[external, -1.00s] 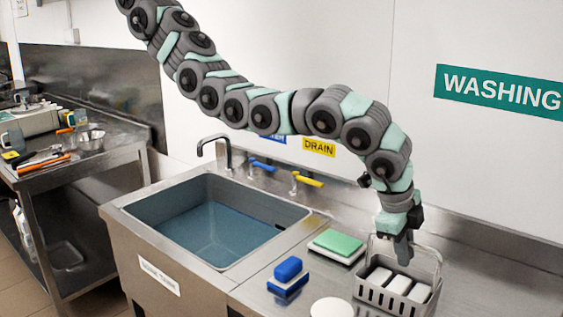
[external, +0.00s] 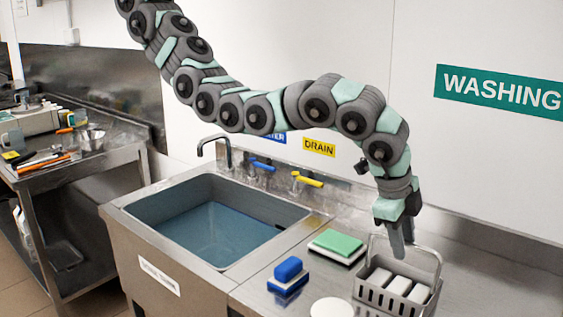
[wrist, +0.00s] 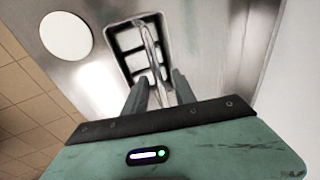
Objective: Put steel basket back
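The basket (external: 371,297) is grey with slotted sides and a tall hoop handle (external: 437,262). It stands upright on the steel counter right of the sink and holds three white blocks (external: 399,286). My gripper (external: 402,254) points down over the basket, beside the upper part of the handle. In the wrist view the basket (wrist: 112,38) lies beyond the fingers. The handle (wrist: 152,50) runs into the gap between the two fingers (wrist: 161,78). The fingers are apart, with space visible on both sides of the handle.
The sink (external: 160,213) holds water. A green sponge block (external: 337,241), a blue brush (external: 288,270) and a white disc (external: 331,307) lie left of the basket. Yellow (external: 308,180) and blue (external: 262,164) taps stand behind. The counter right of the basket (external: 490,285) is clear.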

